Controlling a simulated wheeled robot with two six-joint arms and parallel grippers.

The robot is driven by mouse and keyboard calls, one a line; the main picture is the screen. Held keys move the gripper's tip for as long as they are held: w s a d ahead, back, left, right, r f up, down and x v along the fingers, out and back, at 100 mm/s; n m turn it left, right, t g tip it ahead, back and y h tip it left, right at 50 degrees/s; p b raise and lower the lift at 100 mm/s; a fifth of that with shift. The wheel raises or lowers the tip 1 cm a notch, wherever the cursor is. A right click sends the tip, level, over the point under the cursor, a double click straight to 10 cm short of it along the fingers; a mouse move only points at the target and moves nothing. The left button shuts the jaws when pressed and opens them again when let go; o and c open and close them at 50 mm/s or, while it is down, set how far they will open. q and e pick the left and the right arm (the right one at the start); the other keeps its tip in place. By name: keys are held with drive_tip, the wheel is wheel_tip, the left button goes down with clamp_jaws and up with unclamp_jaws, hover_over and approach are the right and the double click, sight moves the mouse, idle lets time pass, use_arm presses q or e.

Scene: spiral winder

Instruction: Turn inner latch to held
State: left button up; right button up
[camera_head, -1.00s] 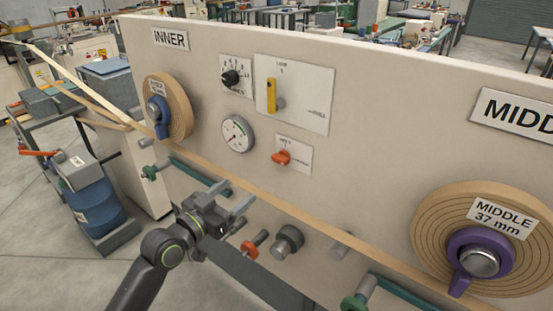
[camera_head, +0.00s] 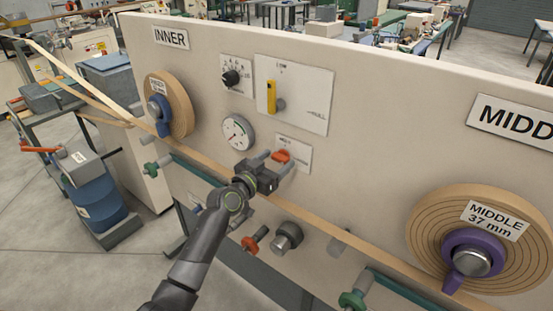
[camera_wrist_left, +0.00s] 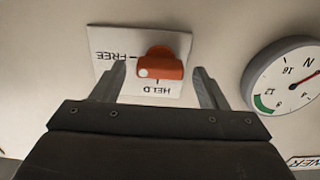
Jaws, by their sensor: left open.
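The inner latch is an orange-red knob (camera_head: 281,156) on a white plate (camera_head: 304,150) on the panel, right of the round gauge. In the left wrist view the latch (camera_wrist_left: 161,66) has a white dot at its left end, near the FREE mark; the HELD mark is on the plate (camera_wrist_left: 187,86) beside it, and the picture is upside down. My left gripper (camera_head: 276,161) is open, with its two fingers (camera_wrist_left: 158,82) on either side of the latch and a gap to each side. I cannot tell how deep the fingertips reach. My right gripper is not in view.
The gauge (camera_head: 238,132) is close left of the gripper. A yellow lever (camera_head: 271,97) and a black dial (camera_head: 231,78) are above. The tan strip (camera_head: 310,218) runs below the gripper, with a red-handled knob (camera_head: 255,239) and a grey knob (camera_head: 288,236) under it.

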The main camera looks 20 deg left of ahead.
use_arm(q)
drive_tip(key=shift+w+d, duration=0.2)
drive_tip(key=shift+w, duration=0.2)
drive_tip(key=c, duration=1)
